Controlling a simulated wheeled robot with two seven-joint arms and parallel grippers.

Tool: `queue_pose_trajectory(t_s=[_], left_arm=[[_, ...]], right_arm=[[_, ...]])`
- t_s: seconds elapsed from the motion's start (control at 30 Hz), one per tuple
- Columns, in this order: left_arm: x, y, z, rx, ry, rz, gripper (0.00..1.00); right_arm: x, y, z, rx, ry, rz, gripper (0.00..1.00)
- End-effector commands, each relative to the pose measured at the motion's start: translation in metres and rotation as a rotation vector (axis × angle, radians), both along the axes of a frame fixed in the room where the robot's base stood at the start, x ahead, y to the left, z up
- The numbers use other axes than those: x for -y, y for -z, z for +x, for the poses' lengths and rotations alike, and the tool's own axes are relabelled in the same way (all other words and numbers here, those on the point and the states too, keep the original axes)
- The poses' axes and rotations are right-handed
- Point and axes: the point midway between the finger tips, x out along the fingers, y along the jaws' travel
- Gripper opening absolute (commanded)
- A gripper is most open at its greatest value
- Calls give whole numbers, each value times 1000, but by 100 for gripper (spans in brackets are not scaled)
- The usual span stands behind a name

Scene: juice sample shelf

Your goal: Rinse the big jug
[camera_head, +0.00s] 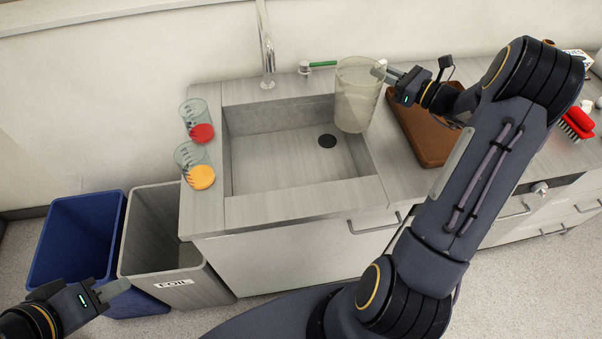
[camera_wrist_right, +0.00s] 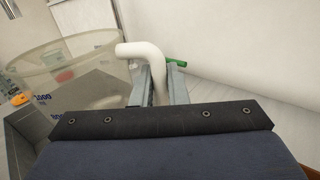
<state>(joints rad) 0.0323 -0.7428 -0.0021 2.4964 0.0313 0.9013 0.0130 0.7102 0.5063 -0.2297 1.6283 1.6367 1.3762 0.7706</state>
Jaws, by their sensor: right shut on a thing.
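The big jug (camera_head: 354,105) is clear, with blue markings, and looks upright over the right rim of the sink (camera_head: 290,180). I cannot tell if its base touches anything. My right gripper (camera_head: 381,72) is shut on its pale handle (camera_wrist_right: 143,52); the jug's body (camera_wrist_right: 70,75) shows at left in the right wrist view. The tap (camera_head: 267,50) rises behind the sink, left of the jug, with a green lever (camera_head: 322,64) beside it. My left gripper (camera_head: 108,291) is low at left, over the bins, away from the jug; its jaw gap is unclear.
Two small clear cups, one with red (camera_head: 202,132) and one with orange (camera_head: 201,177), stand left of the sink. A brown tray (camera_head: 425,135) and a red brush (camera_head: 578,122) lie right. Blue (camera_head: 75,235) and grey (camera_head: 160,235) bins stand on the floor at left.

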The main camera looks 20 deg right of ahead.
Motion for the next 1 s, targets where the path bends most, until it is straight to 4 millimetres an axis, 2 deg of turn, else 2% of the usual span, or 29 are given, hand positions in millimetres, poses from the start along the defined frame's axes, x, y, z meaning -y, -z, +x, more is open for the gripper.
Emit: queue_pose_trajectory(t_s=[0.37,1.0], left_arm=[[0,1,0,0,0,0,33],[0,8,0,0,0,0,33]], right_arm=[[-4,-7,-1,24,0,-51,0],[-31,-31,-8,115,-1,-351,0]])
